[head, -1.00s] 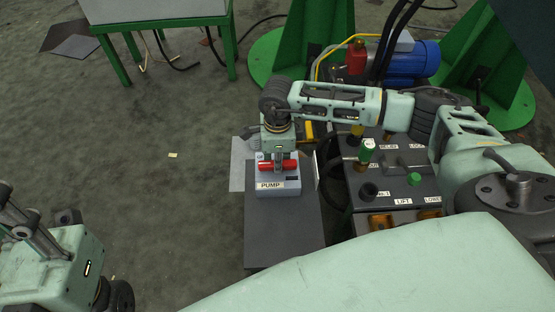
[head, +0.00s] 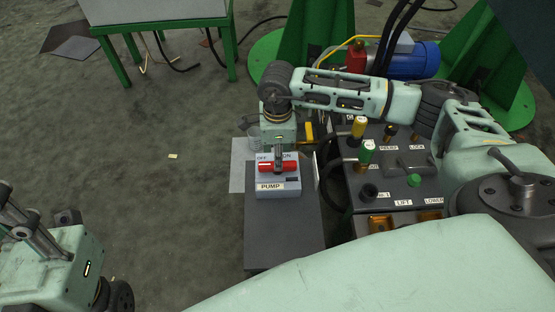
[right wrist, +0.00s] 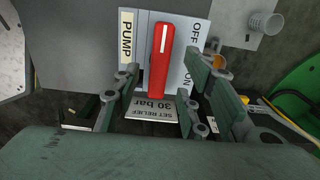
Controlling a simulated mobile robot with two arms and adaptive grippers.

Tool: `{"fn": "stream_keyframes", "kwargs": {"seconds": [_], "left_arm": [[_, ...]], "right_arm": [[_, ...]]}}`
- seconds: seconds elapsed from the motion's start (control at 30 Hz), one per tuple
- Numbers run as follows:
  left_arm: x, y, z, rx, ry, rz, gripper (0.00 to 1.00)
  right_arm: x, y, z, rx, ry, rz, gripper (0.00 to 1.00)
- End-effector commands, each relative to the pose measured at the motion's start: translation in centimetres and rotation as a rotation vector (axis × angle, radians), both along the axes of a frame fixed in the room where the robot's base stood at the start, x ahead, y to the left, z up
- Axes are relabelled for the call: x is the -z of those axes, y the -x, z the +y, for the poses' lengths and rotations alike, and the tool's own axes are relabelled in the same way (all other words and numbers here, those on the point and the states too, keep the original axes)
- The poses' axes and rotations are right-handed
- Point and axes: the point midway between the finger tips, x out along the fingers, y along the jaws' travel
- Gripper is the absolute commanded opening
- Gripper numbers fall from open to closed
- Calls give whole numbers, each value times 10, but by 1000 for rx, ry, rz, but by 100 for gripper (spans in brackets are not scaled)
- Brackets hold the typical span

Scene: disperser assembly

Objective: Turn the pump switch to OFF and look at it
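The pump switch (head: 266,167) is a red bar handle on a light grey box labelled PUMP (head: 270,186), with OFF at the left and ON at the right. The handle lies crosswise, and its white mark, clear in the right wrist view (right wrist: 163,60), is at the OFF end. My right gripper (head: 279,158) is just above the switch. In the right wrist view my right gripper (right wrist: 165,82) is open, its fingers on either side of the handle's lower end with gaps.
A control panel (head: 398,203) with valves and LIFT and LOWER labels stands right of the box. The box sits on a dark grey stand (head: 283,235). A plate in the right wrist view reads SET RELIEF 30 bar (right wrist: 155,107).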

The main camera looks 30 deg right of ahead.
Motion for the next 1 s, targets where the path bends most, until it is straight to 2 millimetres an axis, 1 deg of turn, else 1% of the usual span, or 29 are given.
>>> {"fn": "stream_keyframes", "kwargs": {"seconds": [0.03, 0.2, 0.3, 0.4, 0.57, 1.0], "left_arm": [[0, 0, 0, 0, 0, 0, 40], [0, 0, 0, 0, 0, 1, 40], [0, 0, 0, 0, -1, 1, 40], [1, 0, 0, 0, -1, 1, 40], [1, 0, 0, 0, -1, 1, 40], [1, 0, 0, 1, -1, 2, 40]], "right_arm": [[-13, -1, 0, -1, -1, -4, 39], [-48, -1, 0, -1, 0, -3, 39], [-64, -1, 0, 0, 0, -2, 39], [-74, 0, 0, -1, 0, 0, 39], [-80, 0, 0, -1, 0, 0, 39], [-80, 0, 0, -1, 0, 1, 39]]}}
